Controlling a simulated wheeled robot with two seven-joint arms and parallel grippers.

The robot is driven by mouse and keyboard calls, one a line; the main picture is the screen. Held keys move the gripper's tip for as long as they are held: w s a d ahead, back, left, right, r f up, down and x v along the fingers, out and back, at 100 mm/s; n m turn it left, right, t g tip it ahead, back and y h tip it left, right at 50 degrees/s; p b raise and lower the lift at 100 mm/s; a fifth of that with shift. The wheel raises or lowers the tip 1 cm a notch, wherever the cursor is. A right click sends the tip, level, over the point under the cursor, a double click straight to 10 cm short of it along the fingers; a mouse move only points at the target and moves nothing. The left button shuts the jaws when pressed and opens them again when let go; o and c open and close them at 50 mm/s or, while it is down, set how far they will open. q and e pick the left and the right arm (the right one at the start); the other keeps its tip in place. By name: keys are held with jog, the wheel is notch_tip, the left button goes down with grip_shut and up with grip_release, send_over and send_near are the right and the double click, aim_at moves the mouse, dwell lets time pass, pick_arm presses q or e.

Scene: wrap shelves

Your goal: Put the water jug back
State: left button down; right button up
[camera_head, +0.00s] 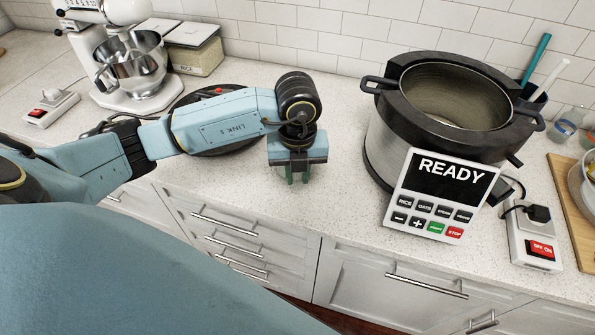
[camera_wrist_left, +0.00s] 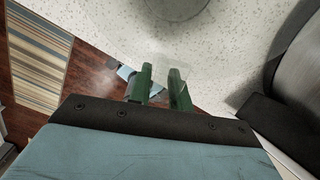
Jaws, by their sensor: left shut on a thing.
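My left gripper (camera_head: 297,175) points down over the front part of the counter, left of the big cooker. Its two green fingers also show in the left wrist view (camera_wrist_left: 162,88), a small gap apart. Between and just beyond their tips is a pale, see-through piece, seemingly part of the clear water jug (camera_wrist_left: 156,66), which the fingers hold. The jug's outline is hard to make out against the speckled counter. In the head view I cannot make out the jug; my arm and gripper cover that spot. My right gripper is not in view.
The large cooker (camera_head: 380,145) stands right of the gripper, its panel (camera_head: 437,195) reading READY. A black round thing (camera_head: 180,105) lies behind my arm. A mixer (camera_head: 135,85) and a rice container (camera_head: 195,58) stand at the back left. Switch boxes (camera_head: 50,110) sit on the counter.

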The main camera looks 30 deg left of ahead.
pick_arm(q)
jog(key=shift+f, duration=0.15)
jog(key=c, duration=1.3)
grip_release()
notch_tip(320, 180, up, 12)
jog(key=shift+r, duration=0.2)
